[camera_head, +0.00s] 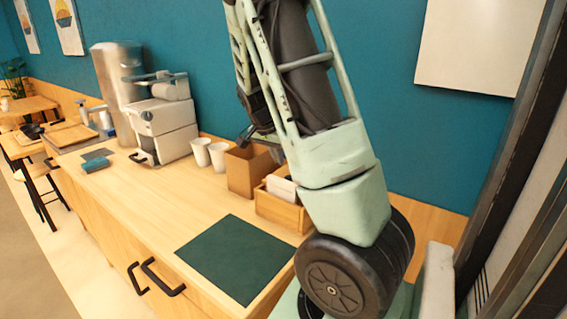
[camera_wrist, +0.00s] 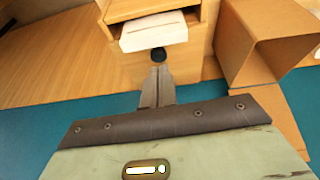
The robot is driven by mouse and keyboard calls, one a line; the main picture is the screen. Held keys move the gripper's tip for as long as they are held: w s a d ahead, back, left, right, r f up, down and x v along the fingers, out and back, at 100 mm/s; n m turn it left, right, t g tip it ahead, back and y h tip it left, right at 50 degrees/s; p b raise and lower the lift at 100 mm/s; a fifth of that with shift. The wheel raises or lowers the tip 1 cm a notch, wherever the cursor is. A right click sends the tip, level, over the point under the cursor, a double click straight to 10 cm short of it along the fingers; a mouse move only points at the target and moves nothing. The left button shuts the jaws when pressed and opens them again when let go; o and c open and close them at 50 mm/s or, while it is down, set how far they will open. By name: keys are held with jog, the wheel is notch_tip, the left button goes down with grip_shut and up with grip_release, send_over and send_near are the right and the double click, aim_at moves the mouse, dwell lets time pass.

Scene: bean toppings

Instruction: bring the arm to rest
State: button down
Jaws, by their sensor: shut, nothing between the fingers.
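My gripper (camera_wrist: 157,72) shows in the wrist view with its two fingers together and nothing held between them. Its tips point toward a small wooden box (camera_wrist: 200,42) holding white paper (camera_wrist: 153,32); I cannot tell how far apart they are. In the head view my pale green arm rises in front of the counter (camera_head: 140,201) and bends down toward the boxes at the back. The arm hides part of the gripper there.
A taller brown open box (camera_head: 243,172) stands beside the small wooden box (camera_head: 280,210). Two white cups (camera_head: 209,155), a coffee machine (camera_head: 163,122) and a metal cylinder (camera_head: 115,85) stand further left. A dark green mat (camera_head: 237,258) lies bare on the counter.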

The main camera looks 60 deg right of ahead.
jog(key=a+r, duration=0.4)
jog(key=shift+w+a+r, duration=0.2)
jog(key=shift+w+a, duration=0.05)
jog(key=shift+w, duration=0.1)
jog(key=w+a+f+n+t+y, duration=0.15)
jog(key=a+n, duration=0.45)
jog(key=a, duration=0.8)
jog(key=w+a+f+n+y, duration=0.15)
jog(key=a+n, duration=0.55)
jog(key=a, duration=0.7)
jog(key=s+a+n+y, duration=0.1)
jog(key=s+a+n, duration=1.2)
jog(key=s+a, duration=0.4)
jog(key=shift+s+a+f+n+g+y, duration=0.3)
jog(key=shift+a+g+y, duration=0.1)
jog(key=shift+a, duration=0.5)
